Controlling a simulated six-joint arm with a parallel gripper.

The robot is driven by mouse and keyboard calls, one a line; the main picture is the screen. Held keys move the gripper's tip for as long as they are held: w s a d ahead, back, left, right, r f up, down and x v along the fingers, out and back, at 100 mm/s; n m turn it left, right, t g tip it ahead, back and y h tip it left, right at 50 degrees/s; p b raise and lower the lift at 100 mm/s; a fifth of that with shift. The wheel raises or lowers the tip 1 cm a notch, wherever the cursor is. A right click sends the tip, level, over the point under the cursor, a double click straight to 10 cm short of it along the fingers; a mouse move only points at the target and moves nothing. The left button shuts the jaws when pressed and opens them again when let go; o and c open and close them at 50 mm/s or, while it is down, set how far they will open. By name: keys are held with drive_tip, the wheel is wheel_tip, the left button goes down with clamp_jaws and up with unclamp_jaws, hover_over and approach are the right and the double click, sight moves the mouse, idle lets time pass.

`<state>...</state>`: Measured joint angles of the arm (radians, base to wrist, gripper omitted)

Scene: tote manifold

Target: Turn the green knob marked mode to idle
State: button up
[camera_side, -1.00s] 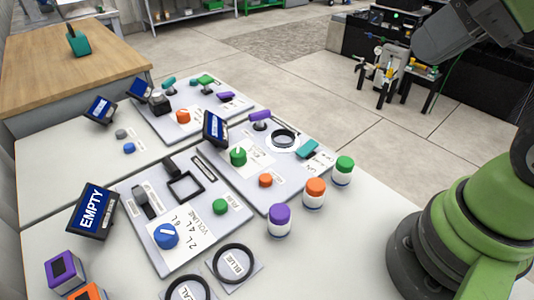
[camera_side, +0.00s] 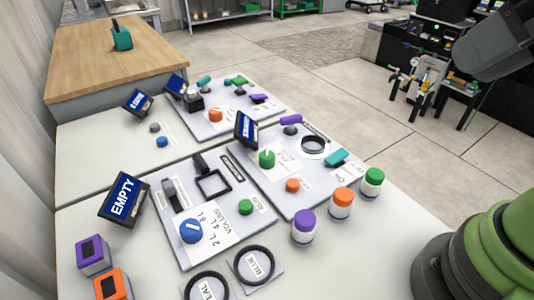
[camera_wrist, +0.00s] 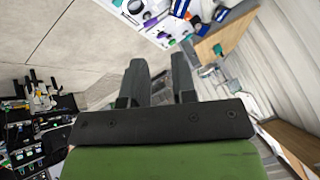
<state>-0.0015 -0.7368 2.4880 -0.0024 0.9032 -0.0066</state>
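A green knob (camera_side: 266,158) with a raised pointer stands on the middle panel (camera_side: 262,185) in the side view, beside a white printed card (camera_side: 287,158). The print is too small to read, so I cannot confirm that it says mode or idle. Another green turning part (camera_side: 239,80) is on the far panel, and a round green button (camera_side: 245,207) is on the near panel. My gripper (camera_wrist: 159,64) shows in the wrist view with its two dark fingers apart and nothing between them.
A purple-topped jar (camera_side: 304,227), an orange-topped jar (camera_side: 341,204) and a green-topped jar (camera_side: 372,182) stand along the right side of the panels. A tilted display (camera_side: 246,129) rises behind the green knob. A display reading EMPTY (camera_side: 122,199) stands at left.

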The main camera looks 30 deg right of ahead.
drive_tip(key=o, duration=0.7)
drive_tip(key=w, duration=0.1)
drive_tip(key=w+r+n+g, duration=0.1)
drive_tip(key=w, duration=0.1)
drive_tip(key=shift+a, duration=0.15)
drive_tip(key=shift+c, duration=0.2)
drive_tip(key=n+g+h, duration=0.2)
drive_tip(key=n+g, duration=0.4)
drive_tip(key=n, duration=0.4)
hover_over(268, 155)
drive_tip(key=f, duration=2)
drive_tip(key=shift+w+d+f, duration=0.1)
drive_tip(key=shift+d+f, duration=0.1)
drive_tip(key=shift+f, duration=0.2)
wheel_tip(268, 155, down, 10)
drive_tip(key=shift+a+f, duration=0.1)
drive_tip(key=shift+a, duration=0.05)
drive_tip(key=c, duration=0.9)
